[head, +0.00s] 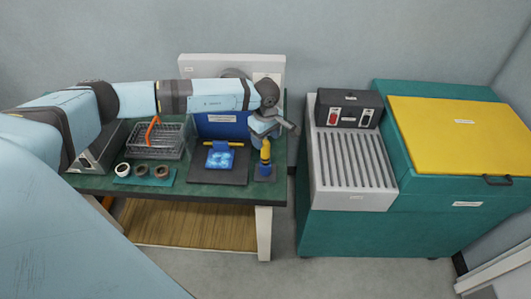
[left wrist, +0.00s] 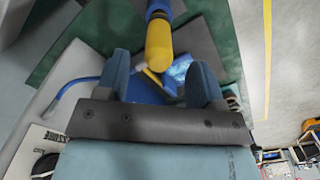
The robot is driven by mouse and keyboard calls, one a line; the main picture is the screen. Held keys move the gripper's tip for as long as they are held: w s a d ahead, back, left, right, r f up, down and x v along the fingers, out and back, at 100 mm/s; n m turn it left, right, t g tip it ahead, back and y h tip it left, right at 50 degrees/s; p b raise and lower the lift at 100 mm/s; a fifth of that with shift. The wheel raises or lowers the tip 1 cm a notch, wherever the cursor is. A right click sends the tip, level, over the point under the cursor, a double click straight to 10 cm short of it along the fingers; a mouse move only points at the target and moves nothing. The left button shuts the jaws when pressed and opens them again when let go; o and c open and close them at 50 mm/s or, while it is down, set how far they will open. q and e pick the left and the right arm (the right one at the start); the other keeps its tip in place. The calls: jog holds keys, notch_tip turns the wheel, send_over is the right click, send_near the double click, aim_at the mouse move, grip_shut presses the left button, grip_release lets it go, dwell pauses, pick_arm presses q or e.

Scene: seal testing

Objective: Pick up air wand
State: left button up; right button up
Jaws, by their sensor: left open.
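The air wand (head: 265,155), with a yellow upper part and a blue lower part, stands upright on a small dark base at the table's right front corner. In the left wrist view the yellow end of the air wand (left wrist: 159,45) shows ahead of and between the fingers. My left gripper (head: 267,130) is open and empty just above and behind the wand's top in the head view. It partly covers the wand's surroundings. Whether a finger touches the wand I cannot tell. My right gripper is not in view.
A dark mat (head: 232,178) with a blue pouch (head: 220,160) lies left of the wand. A wire basket (head: 158,147) with an orange handle and a teal mat (head: 130,181) with several rings are further left. A grey slotted unit (head: 345,203) stands right, across a gap.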

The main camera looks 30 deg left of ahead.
aim_at(266, 149)
pick_arm(q)
jog(key=shift+f, duration=0.55)
notch_tip(266, 149, down, 5)
jog(key=shift+p, duration=0.95)
jog(key=c, duration=1)
jog(key=shift+c, duration=0.2)
jog(key=shift+r, duration=0.1)
notch_tip(266, 149, up, 20)
jog(key=b, duration=0.3)
jog(key=shift+b, duration=0.35)
